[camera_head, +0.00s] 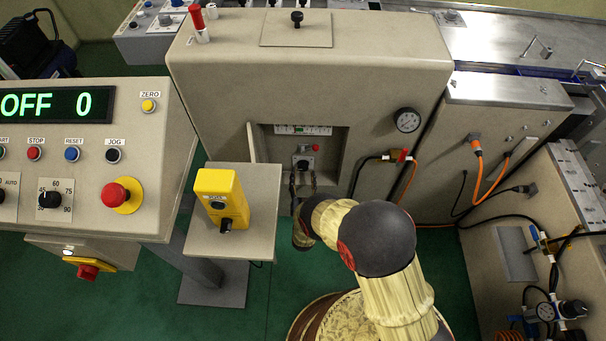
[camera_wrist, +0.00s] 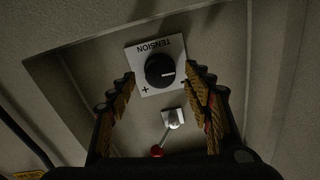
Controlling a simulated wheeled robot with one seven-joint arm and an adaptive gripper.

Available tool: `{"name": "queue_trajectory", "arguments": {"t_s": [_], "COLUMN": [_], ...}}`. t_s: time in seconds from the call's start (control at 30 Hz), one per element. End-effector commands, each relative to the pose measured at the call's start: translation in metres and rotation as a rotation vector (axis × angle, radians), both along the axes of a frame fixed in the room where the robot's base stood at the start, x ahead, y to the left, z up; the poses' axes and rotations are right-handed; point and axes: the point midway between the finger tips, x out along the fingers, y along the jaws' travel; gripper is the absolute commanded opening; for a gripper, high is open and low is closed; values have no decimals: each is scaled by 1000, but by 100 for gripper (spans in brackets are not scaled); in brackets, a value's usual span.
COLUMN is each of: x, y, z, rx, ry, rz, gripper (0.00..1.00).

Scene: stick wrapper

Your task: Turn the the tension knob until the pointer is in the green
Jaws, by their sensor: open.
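The tension knob (camera_wrist: 160,70) is a round black knob with a white pointer line, on a white plate (camera_wrist: 146,89) marked "TENSION" and "+", upside down in the wrist view. The line points to the right there. My gripper (camera_wrist: 160,83) is open, with one finger on each side of the knob and no contact that I can make out. In the head view the knob (camera_head: 303,163) sits in a recess of the beige machine, with my gripper (camera_head: 303,185) just in front of it.
A small lever with a red ball (camera_wrist: 157,152) is close below the knob in the wrist view. The recess walls (camera_head: 341,150) surround the knob. A yellow box (camera_head: 222,196) stands on a pedestal to the left. A round gauge (camera_head: 407,120) is at the right.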

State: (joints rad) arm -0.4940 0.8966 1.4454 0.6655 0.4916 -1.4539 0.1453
Motion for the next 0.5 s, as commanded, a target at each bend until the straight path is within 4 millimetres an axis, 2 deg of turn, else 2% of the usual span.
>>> {"name": "queue_trajectory", "arguments": {"t_s": [0.2,0.5], "x": [18,20], "y": [0,0], "z": [-1,0], "rx": [0,0], "ry": [1,1], "rz": [1,1], "gripper": [51,50]}}
